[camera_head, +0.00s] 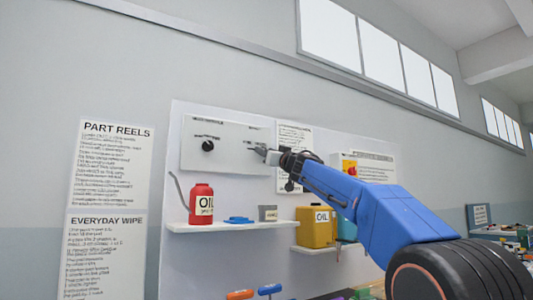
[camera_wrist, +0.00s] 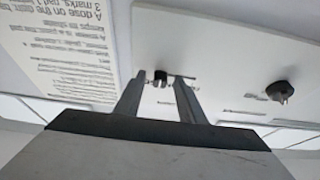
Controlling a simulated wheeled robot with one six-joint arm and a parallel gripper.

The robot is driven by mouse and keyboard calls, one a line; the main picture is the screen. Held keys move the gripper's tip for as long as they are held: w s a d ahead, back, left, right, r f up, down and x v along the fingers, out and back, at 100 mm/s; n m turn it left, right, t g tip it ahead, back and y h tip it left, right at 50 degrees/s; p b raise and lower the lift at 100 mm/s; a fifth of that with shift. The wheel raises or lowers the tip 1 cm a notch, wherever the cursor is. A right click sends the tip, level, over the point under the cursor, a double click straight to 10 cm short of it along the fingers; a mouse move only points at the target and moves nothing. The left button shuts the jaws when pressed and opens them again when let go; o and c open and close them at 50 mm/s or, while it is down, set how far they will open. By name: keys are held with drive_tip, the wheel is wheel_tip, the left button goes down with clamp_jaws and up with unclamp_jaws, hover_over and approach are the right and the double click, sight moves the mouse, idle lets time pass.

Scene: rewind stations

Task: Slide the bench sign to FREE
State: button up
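A pale panel (camera_head: 229,133) on the wall board carries a black round knob (camera_head: 208,145) at its left and a small slider-like part near my gripper at its right. Its lettering is too small to read, so I cannot tell whether it is the bench sign. My gripper (camera_head: 262,152) is at the panel's right part. In the wrist view my gripper (camera_wrist: 160,80) is open, its two fingertips on either side of a small black knob (camera_wrist: 161,76), with gaps showing. The round knob (camera_wrist: 283,91) is at the right there. No word FREE is readable.
Below the panel, a white shelf (camera_head: 230,226) holds a red oil can (camera_head: 201,204), a blue item (camera_head: 239,220) and a grey box (camera_head: 268,213). A yellow oil container (camera_head: 316,227) stands right, under my arm. A printed notice (camera_wrist: 60,45) is beside the panel.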

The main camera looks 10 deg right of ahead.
clamp_jaws()
drive_tip(key=shift+s+a, duration=0.35)
drive_tip(key=shift+a, duration=0.65)
drive_tip(key=shift+s+a, duration=0.3)
drive_tip(key=shift+a, duration=0.7)
drive_tip(key=shift+s+a, duration=0.35)
drive_tip(key=shift+a, duration=0.65)
unclamp_jaws()
drive_tip(key=shift+a, duration=0.15)
drive_tip(key=v, duration=1.7)
drive_tip(key=shift+s, duration=0.2)
drive_tip(key=shift+f, duration=0.1)
